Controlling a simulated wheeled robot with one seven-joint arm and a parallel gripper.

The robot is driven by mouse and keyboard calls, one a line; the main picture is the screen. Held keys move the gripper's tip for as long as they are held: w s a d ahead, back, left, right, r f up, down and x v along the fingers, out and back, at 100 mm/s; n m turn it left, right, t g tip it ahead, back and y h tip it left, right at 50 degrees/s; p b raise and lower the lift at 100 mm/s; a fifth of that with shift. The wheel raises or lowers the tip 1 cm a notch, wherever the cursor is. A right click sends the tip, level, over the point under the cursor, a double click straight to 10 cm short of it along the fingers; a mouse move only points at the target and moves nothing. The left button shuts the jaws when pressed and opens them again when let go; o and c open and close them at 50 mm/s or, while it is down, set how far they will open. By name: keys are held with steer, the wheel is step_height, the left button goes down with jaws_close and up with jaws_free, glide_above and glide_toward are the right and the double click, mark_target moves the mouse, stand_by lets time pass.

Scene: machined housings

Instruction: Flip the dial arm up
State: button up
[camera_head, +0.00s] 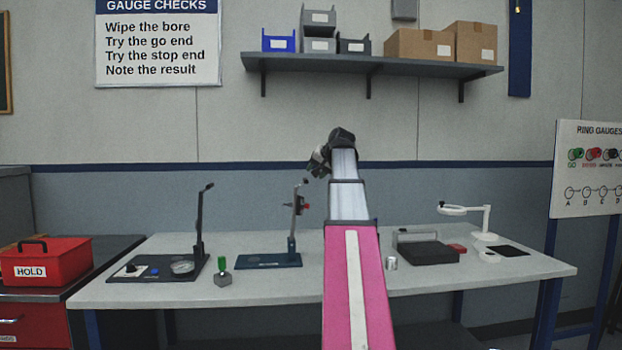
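A stand with a dark blue base (268,261) is left of the middle of the bench. A thin grey arm (296,225) rises steeply from its right end, with a small dark and red part (303,205) near the top. Farther left is a black plate (160,270) with a round dial (182,267), a blue button and a steep black lever (200,225). I cannot tell for certain which of these is the dial arm. My gripper (317,168) appears just above and right of the thin arm's tip, with a small gap in the picture. Its fingers are too small and dark to read.
A green-handled gauge (222,272) stands between the two stands. Right of my pink arm are a small metal cylinder (391,263), a dark block (429,252) and a white magnifier lamp (486,222). A red HOLD box (47,262) sits far left. The bench front is mostly clear.

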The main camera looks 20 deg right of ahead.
steer(key=shift+v, duration=1.25)
